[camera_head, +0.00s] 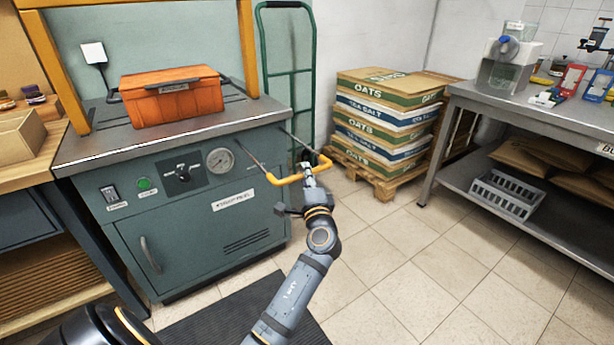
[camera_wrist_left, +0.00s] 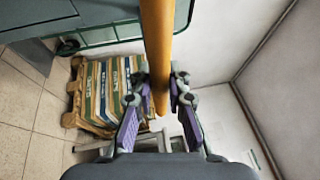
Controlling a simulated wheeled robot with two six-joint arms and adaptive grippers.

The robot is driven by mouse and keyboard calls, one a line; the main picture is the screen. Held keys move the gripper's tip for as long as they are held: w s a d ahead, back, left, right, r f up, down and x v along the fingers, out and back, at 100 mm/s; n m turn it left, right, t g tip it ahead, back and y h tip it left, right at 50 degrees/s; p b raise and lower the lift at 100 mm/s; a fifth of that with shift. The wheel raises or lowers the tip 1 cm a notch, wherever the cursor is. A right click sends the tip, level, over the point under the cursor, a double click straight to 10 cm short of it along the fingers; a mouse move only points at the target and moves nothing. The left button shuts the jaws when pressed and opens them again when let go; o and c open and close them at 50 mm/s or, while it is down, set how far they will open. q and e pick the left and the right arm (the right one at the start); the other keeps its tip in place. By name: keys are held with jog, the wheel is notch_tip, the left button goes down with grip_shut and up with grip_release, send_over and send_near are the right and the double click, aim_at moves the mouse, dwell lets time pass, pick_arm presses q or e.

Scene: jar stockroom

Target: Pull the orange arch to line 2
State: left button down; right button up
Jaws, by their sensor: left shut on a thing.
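The orange arch (camera_head: 285,180) is a bent bar at the front right of the green machine. Two thin dark rods join it to the machine, so it stands out from the front. My left gripper (camera_head: 308,171) is shut on this bar. In the left wrist view the orange bar (camera_wrist_left: 157,45) runs down from the top to between the purple-padded fingers of my left gripper (camera_wrist_left: 158,115). I cannot make out a line 2 or its number in either view. My right gripper is not in view.
The green machine (camera_head: 200,220) carries an orange box (camera_head: 172,100) under a tall yellow-orange frame (camera_head: 247,45). A green hand truck (camera_head: 288,72) and stacked sacks on a pallet (camera_head: 384,184) stand behind. A steel table (camera_head: 480,98) is at right.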

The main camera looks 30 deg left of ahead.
pick_arm(q)
jog(key=shift+f, duration=0.25)
jog(key=c, duration=1.7)
grip_release()
jog(key=shift+c, duration=0.2)
jog(key=o, duration=0.4)
jog(key=shift+s+d+r, duration=0.1)
jog(key=shift+d+r, duration=0.05)
jog(key=shift+d, duration=0.1)
jog(key=shift+o, duration=0.2)
